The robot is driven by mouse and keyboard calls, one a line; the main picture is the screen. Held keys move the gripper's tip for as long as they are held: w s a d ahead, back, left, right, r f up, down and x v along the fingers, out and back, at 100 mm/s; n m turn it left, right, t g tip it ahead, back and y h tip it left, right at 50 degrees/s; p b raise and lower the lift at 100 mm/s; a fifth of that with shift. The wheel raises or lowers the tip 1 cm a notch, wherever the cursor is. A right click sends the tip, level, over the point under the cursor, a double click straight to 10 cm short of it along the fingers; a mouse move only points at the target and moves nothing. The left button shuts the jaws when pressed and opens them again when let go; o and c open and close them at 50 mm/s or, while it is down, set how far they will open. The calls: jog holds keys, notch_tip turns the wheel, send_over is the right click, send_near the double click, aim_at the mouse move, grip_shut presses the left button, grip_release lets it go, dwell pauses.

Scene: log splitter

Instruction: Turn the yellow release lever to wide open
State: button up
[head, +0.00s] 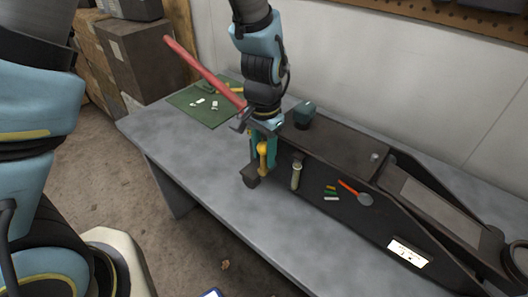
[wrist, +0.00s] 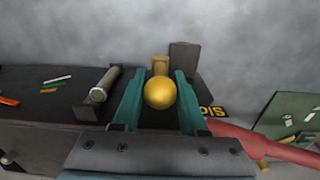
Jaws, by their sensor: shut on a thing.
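The yellow release lever (head: 263,158) stands at the left end of the dark log splitter (head: 335,150), with a round knob on top. In the wrist view the yellow knob (wrist: 159,93) sits between the two teal fingers. My gripper (head: 260,146) comes down from above and is shut on the lever; its fingers also show in the wrist view (wrist: 160,78). The lever's lower part is partly hidden by the knob and fingers. A dark block (head: 251,176) lies just below the lever in the head view.
A pale cylindrical handle (head: 296,175) stands on the splitter's side, close to the right of my gripper. A long red bar (head: 200,70) reaches up and left beside my wrist. A green mat (head: 190,104) with small items lies behind left. The grey table's front (head: 215,180) is clear.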

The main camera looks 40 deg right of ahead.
grip_shut()
dwell(0.6)
